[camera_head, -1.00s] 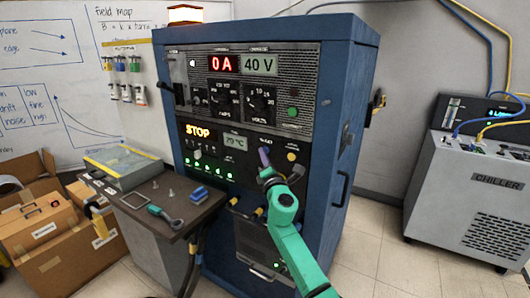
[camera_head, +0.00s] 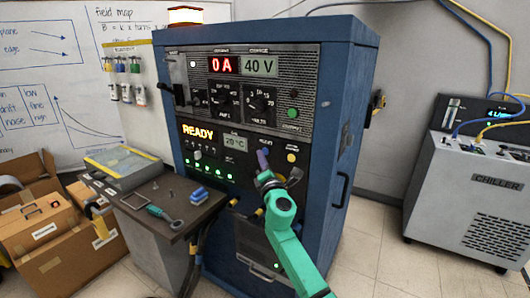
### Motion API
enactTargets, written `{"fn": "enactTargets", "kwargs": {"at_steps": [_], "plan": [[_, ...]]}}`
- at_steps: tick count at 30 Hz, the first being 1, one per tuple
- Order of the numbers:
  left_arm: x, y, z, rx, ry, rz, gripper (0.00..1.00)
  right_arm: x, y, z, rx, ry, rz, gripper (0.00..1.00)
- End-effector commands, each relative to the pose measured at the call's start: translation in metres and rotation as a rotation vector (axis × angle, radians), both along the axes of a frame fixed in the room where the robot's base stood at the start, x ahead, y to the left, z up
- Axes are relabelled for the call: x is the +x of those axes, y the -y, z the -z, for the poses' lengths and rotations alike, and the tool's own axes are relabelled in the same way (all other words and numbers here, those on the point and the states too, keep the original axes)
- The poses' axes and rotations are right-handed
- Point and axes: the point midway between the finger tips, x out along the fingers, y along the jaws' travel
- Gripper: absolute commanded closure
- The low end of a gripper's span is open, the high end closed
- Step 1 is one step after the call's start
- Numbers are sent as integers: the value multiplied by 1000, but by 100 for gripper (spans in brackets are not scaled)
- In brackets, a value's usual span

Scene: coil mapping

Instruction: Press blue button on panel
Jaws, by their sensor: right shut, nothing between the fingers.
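The panel is the front of a tall blue power cabinet (camera_head: 349,110). I cannot make out a blue button; the gripper and hand cover part of the panel there. I cannot tell whether the fingertips touch the panel. A yellow round button (camera_head: 292,157) shows just right of the fingers. The status display (camera_head: 198,132) reads READY. My left gripper is not in view.
Cardboard boxes (camera_head: 62,262) stand at the left. A chiller (camera_head: 480,210) stands at the right, with clear floor between.

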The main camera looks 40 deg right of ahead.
Motion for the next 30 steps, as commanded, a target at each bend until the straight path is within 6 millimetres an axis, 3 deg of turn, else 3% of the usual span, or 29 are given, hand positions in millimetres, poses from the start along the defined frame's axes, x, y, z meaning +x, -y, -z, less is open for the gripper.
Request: {"fn": "enactTargets", "kwargs": {"at_steps": [5,19,30], "plan": [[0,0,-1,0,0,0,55,0,-2,0,0,-1,-1,100],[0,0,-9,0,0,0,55,-13,-44,0,1,-1,-2,100],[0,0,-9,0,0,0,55,-14,-48,0,0,0,0,100]]}}
